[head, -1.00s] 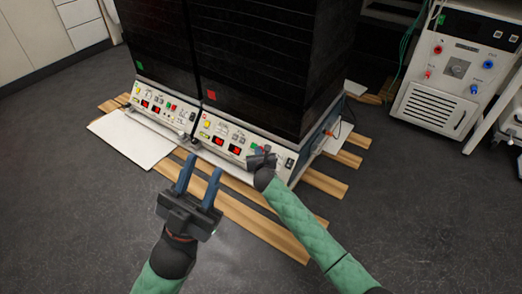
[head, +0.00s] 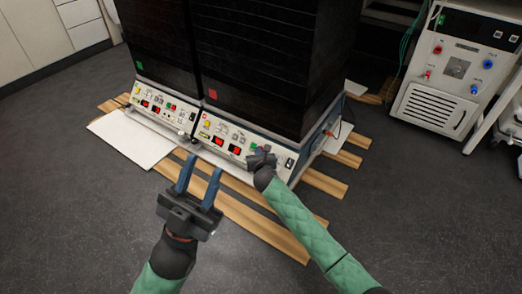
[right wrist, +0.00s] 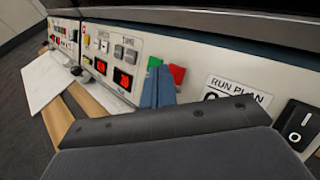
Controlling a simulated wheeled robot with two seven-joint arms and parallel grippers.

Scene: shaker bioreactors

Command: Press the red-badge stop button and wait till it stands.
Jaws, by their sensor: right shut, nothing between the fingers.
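The red-badge shaker (head: 253,70) is the right one of two dark units, with a red square badge (head: 212,94) low on its front. Its pale control panel (head: 222,131) has red lit displays, which also show in the right wrist view (right wrist: 123,79). In that view a green button (right wrist: 154,63) and a red button (right wrist: 177,73) sit side by side. My right gripper (right wrist: 160,78) is shut and empty, its blue fingertips at these buttons, overlapping their lower parts. Contact cannot be told. My left gripper (head: 200,168) is open and empty, in front of the units.
The green-badge shaker (head: 155,40) stands directly to the left with a similar panel. A black rocker switch (right wrist: 297,125) is right of my right gripper. Wooden slats (head: 250,222) and a white board (head: 130,143) lie on the floor. A white instrument (head: 445,80) stands at the right.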

